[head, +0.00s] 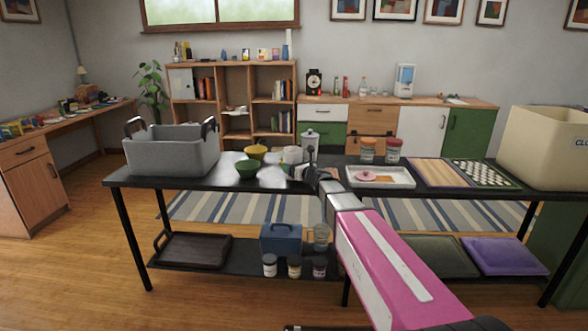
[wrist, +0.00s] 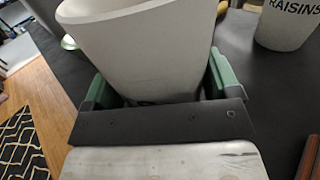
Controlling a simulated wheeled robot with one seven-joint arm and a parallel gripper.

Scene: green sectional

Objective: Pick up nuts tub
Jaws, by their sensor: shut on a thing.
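A plain white-grey tub (wrist: 140,45) fills the middle of the wrist view. My gripper (wrist: 158,90) is shut on it, with a green finger pad against each side. No name shows on the side facing the wrist camera, so I cannot read whether it is the nuts tub. In the head view the pale tub (head: 292,154) is at my gripper (head: 298,172), above the black table. I cannot tell whether its base touches the table. A similar tub (wrist: 285,22) marked RAISINS stands apart at the upper right of the wrist view.
The black table (head: 225,182) also bears a grey handled bin (head: 170,150), a green bowl (head: 247,168), a yellow bowl (head: 256,152), a white tray (head: 380,181), two jars (head: 367,150), a checkered board (head: 484,173) and a cream bin (head: 545,145). A lower shelf holds more items.

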